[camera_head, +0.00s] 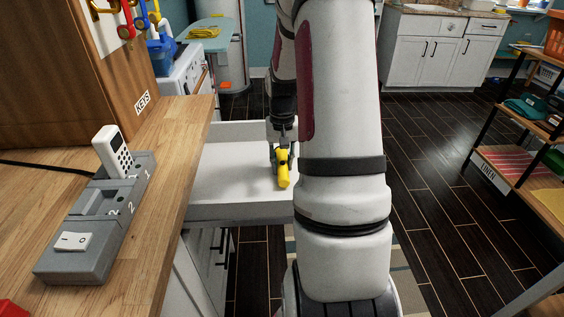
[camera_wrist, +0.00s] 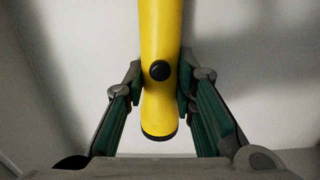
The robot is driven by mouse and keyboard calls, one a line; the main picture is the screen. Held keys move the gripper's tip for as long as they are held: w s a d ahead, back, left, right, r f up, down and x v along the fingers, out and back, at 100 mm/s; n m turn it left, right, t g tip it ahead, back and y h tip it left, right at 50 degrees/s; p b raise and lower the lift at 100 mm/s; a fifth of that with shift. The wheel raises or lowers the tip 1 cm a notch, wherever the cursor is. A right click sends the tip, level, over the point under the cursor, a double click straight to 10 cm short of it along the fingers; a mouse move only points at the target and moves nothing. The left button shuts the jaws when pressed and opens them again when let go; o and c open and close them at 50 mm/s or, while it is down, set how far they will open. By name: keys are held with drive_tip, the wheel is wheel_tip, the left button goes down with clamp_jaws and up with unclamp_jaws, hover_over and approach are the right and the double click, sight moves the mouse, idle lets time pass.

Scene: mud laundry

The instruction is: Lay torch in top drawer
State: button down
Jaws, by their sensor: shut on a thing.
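The yellow torch (camera_head: 284,170) is held by my gripper (camera_head: 283,150) over the open white top drawer (camera_head: 230,213). In the wrist view the torch (camera_wrist: 160,35) runs up the picture, with a black button and a dark end. My gripper (camera_wrist: 158,88) has its two fingers closed on either side of the torch near that end. The pale drawer floor lies behind the torch. I cannot tell whether the torch touches the floor. The drawer looks otherwise empty where it shows; my arm hides its right part.
A wooden counter (camera_head: 165,190) stands left of the drawer. It bears a grey holder (camera_head: 80,245) with a white handset (camera_head: 112,152). A shelf rack (camera_head: 525,150) is at the right. Dark floor lies between.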

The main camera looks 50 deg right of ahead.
sight(282, 161)
drive_tip(key=shift+f, duration=0.15)
drive_tip(key=c, duration=1.3)
unclamp_jaws()
wheel_tip(282, 161, up, 12)
drive_tip(key=p, duration=0.2)
drive_tip(key=a+r+n, duration=0.2)
drive_tip(key=a+r, duration=0.5)
drive_tip(key=a, duration=0.3)
drive_tip(key=s+a+r+n, duration=0.1)
drive_tip(key=s+a+r, duration=0.15)
drive_tip(key=a, duration=0.35)
drive_tip(key=s+a+r+n, duration=0.2)
drive_tip(key=s+a, duration=0.1)
drive_tip(key=a, duration=0.2)
drive_tip(key=s+a+n, duration=0.1)
drive_tip(key=s+a, duration=0.3)
drive_tip(key=s, duration=0.1)
drive_tip(key=s+a+n+t, duration=0.1)
drive_tip(key=s+a+n, duration=0.1)
drive_tip(key=s+a, duration=0.2)
drive_tip(key=s+a+n, duration=0.1)
drive_tip(key=s+a, duration=0.2)
drive_tip(key=s, duration=0.2)
drive_tip(key=shift+s+a+f+n+t, duration=0.3)
drive_tip(key=shift+s+a+f+t, duration=0.05)
drive_tip(key=shift+a+t, duration=0.05)
